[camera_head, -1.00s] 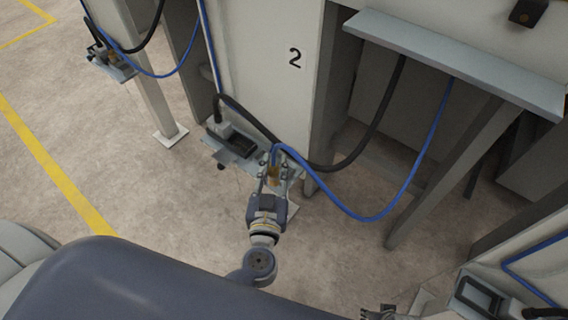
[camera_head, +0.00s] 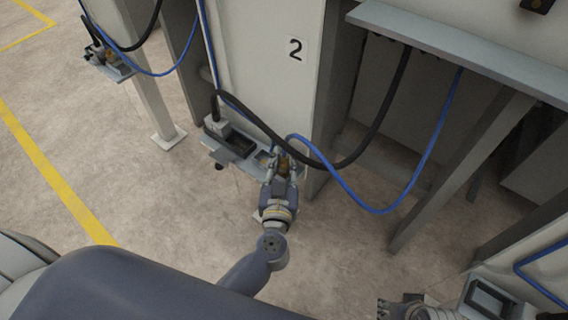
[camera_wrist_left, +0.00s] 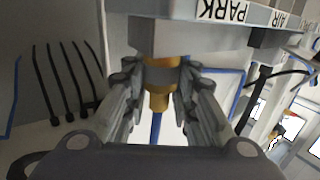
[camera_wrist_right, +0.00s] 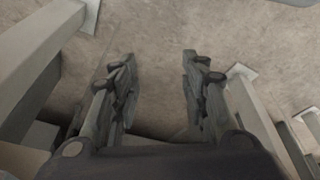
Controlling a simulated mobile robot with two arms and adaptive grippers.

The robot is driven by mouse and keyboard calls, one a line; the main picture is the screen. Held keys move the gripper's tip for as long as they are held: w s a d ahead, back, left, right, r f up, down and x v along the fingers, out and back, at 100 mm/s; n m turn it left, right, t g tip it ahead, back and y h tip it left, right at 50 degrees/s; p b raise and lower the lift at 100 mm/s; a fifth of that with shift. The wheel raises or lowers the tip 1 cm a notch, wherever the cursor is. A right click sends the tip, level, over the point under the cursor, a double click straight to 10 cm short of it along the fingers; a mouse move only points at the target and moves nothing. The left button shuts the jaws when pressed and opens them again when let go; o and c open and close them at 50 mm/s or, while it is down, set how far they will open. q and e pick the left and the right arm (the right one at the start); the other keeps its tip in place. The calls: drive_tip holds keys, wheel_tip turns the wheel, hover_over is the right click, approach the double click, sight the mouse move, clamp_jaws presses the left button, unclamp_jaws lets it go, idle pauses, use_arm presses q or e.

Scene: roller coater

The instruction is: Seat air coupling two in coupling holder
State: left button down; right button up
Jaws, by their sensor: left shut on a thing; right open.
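The brass air coupling (camera_wrist_left: 160,75) with its blue hose (camera_wrist_left: 156,127) is between the fingers of my left gripper (camera_wrist_left: 158,98), which is shut on it. In the left wrist view its wide end meets a grey block (camera_wrist_left: 160,38); I cannot tell whether it sits inside or only lines up. In the head view my left gripper (camera_head: 284,172) is at the right end of the grey holder plate (camera_head: 262,172) below panel 2, with the coupling (camera_head: 285,163) upright. My right gripper (camera_wrist_right: 160,90) is open and empty above bare floor; it also shows at the bottom right of the head view (camera_head: 383,308).
A black cable (camera_head: 245,110) plugs into the plate's left side and loops behind the blue hose (camera_head: 374,211). A support post (camera_head: 455,175) and overhead beam (camera_head: 460,50) stand to the right. Another holder with cables (camera_head: 108,60) is at upper left. The floor at left is clear.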

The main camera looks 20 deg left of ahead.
use_arm(q)
drive_tip(key=shift+f, duration=0.15)
use_arm(e)
drive_tip(key=shift+r, duration=0.5)
use_arm(q)
drive_tip(key=shift+f, duration=0.1)
drive_tip(key=c, duration=1.3)
unclamp_jaws()
